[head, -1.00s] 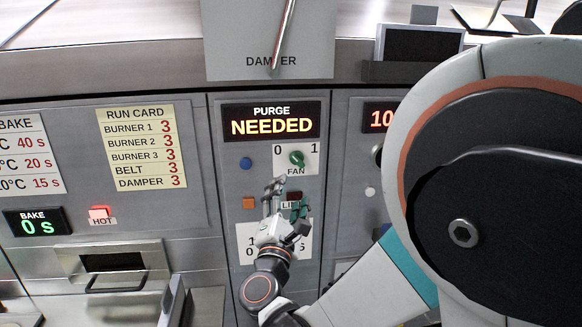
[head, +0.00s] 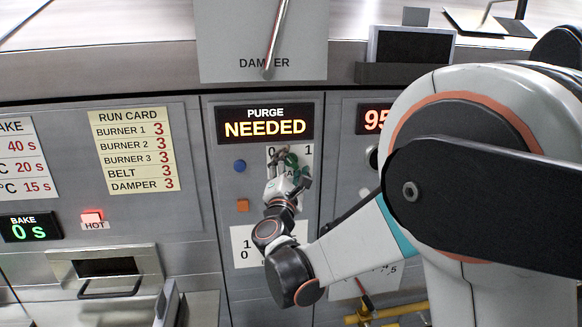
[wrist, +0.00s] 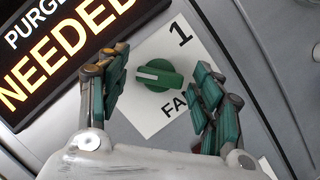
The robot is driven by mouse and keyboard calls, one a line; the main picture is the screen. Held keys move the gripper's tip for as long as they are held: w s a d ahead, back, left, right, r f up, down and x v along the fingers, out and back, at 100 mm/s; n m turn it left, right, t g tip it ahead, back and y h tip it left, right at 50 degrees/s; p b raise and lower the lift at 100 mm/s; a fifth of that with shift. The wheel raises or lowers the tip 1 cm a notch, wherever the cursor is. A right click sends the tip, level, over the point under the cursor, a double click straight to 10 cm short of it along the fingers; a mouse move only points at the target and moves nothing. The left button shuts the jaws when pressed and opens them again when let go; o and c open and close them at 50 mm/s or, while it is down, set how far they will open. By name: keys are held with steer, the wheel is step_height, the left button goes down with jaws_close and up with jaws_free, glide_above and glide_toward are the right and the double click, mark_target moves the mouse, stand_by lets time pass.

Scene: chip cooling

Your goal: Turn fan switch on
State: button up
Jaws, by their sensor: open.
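The fan switch is a green rotary knob with a pale pointer line, on a white plate marked 0, 1 and FAN. The knob (wrist: 158,76) shows whole in the wrist view, between my open fingers and ahead of them, with nothing gripped. In the head view the knob (head: 291,160) is partly covered by my gripper (head: 287,172). The wrist view shows my gripper (wrist: 160,100) with one finger at each side of the knob. The fan plate (wrist: 185,45) is partly hidden behind the right finger. I cannot tell whether the fingers touch the plate.
A lit display (head: 265,124) reading PURGE NEEDED sits just above the fan plate. A blue button (head: 239,166) and an orange button (head: 242,205) are to the left. The damper lever (head: 275,38) is above. A yellow bar (head: 385,315) is below.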

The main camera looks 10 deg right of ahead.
steer(key=c, duration=1.1)
steer(key=shift+o, duration=0.2)
steer(key=shift+m, duration=0.4)
steer(key=m+g+h+p, duration=0.1)
steer(key=m, duration=0.2)
steer(key=shift+r, duration=0.2)
steer(key=m+g+p, duration=0.1)
steer(key=m+g, duration=0.1)
steer(key=m, duration=0.2)
steer(key=shift+r+m+p, duration=0.1)
steer(key=shift+m+p, duration=0.2)
steer(key=shift+m, duration=0.1)
steer(key=m+g+y+p, duration=0.1)
steer(key=m, duration=0.2)
steer(key=shift+m+p, duration=0.3)
steer(key=shift+m, duration=0.1)
steer(key=shift+m+g+y+p, duration=0.5)
steer(key=shift+m+g+y, duration=0.15)
steer(key=shift+m, duration=0.65)
